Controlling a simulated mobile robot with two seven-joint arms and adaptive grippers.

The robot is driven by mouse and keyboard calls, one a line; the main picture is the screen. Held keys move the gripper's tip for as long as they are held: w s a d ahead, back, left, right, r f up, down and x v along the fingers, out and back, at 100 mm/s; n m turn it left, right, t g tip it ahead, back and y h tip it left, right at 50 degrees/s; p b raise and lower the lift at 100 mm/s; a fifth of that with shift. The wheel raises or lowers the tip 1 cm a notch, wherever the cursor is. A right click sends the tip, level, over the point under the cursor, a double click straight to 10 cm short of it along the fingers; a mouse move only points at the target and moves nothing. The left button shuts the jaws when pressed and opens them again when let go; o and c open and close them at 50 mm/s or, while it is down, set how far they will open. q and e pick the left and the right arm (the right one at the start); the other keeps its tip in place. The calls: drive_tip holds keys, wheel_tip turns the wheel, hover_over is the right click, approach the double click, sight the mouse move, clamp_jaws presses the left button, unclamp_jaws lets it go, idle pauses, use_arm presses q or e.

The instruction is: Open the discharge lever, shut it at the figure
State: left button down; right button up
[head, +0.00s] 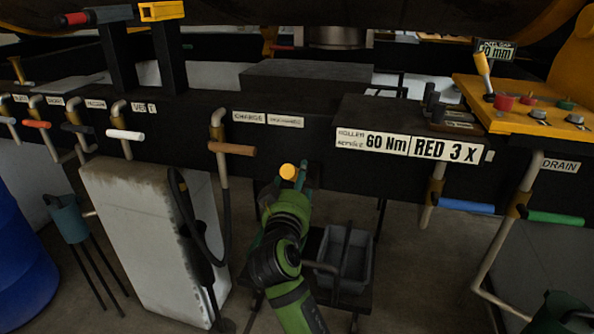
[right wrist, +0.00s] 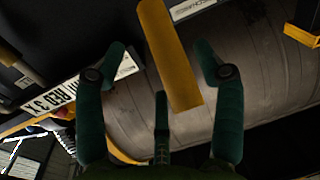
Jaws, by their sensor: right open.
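A lever with a yellow handle (head: 287,171) sits under the dark beam, seen nearly end-on in the head view. Its handle also shows as a long yellow bar (right wrist: 170,55) in the right wrist view. My right gripper (head: 298,176) is at this handle; in the right wrist view its two fingers (right wrist: 161,50) stand open on either side of the bar, with gaps visible. A small label (head: 286,122) above is too small to read surely. My left gripper is not in view.
A brown-handled lever (head: 232,148) hangs left under a CHARGE label (head: 249,117). Blue (head: 466,206) and green (head: 555,217) levers are at right. A yellow console (head: 530,105) carries a stick and buttons. A grey bin (head: 345,258) stands below, behind my arm.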

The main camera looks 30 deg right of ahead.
drive_tip(key=shift+p+x, duration=0.35)
drive_tip(key=shift+x, duration=0.9)
drive_tip(key=shift+w+d, duration=0.3)
drive_tip(key=shift+w, duration=0.15)
drive_tip(key=shift+c, duration=0.4)
